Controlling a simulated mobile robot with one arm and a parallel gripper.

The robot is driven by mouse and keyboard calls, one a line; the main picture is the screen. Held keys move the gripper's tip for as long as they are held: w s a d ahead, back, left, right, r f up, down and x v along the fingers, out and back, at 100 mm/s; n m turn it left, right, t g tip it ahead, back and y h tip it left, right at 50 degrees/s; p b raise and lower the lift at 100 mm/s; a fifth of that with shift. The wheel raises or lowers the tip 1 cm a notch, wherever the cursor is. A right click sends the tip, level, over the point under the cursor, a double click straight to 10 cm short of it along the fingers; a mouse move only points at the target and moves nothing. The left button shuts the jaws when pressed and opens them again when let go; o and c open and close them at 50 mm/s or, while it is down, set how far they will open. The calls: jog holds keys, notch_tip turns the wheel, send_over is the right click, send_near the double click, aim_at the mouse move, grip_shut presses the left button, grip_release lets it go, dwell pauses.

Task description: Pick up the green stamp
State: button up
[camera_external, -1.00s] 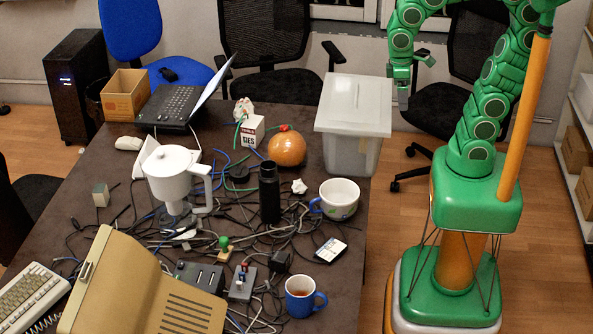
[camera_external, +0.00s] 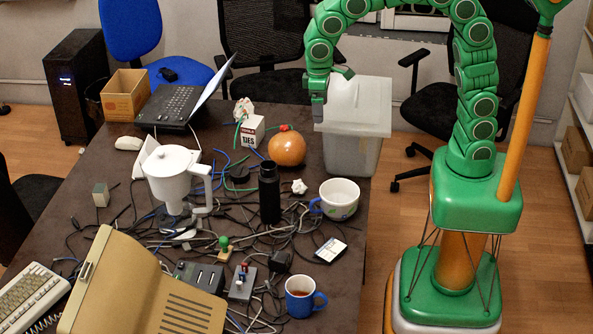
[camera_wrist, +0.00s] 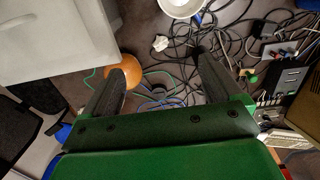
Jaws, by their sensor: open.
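The green stamp (camera_external: 223,243) is a small green knob on a pale base, standing among tangled cables near the middle front of the table (camera_external: 340,270). A small green spot at the right of the wrist view (camera_wrist: 253,79) looks like it. My gripper (camera_external: 318,112) hangs high above the table's far right part, beside the lidded bin, well away from the stamp. In the wrist view my gripper (camera_wrist: 165,68) has its two fingers wide apart with nothing held between them.
Near the stamp are a switch box (camera_external: 242,284), a grey box with slots (camera_external: 201,276), and a blue mug (camera_external: 302,297). A black bottle (camera_external: 270,194), white blender (camera_external: 172,175), pumpkin (camera_external: 287,149) and white bowl-like cup (camera_external: 340,198) stand farther back. A translucent bin (camera_external: 352,150) is at right.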

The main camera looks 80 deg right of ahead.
jog(key=w+a+f, duration=0.3)
jog(key=w+a, duration=0.3)
jog(key=w, duration=0.3)
send_over(225, 248)
jog(key=d, duration=0.1)
jog(key=shift+t, duration=0.3)
notch_tip(225, 248, down, 21)
jog(key=shift+f, duration=0.15)
jog(key=shift+w+f, duration=0.1)
jog(key=shift+f, duration=0.3)
jog(key=shift+a+f, duration=0.1)
jog(key=shift+f, duration=3.4)
jog(key=c, duration=1.1)
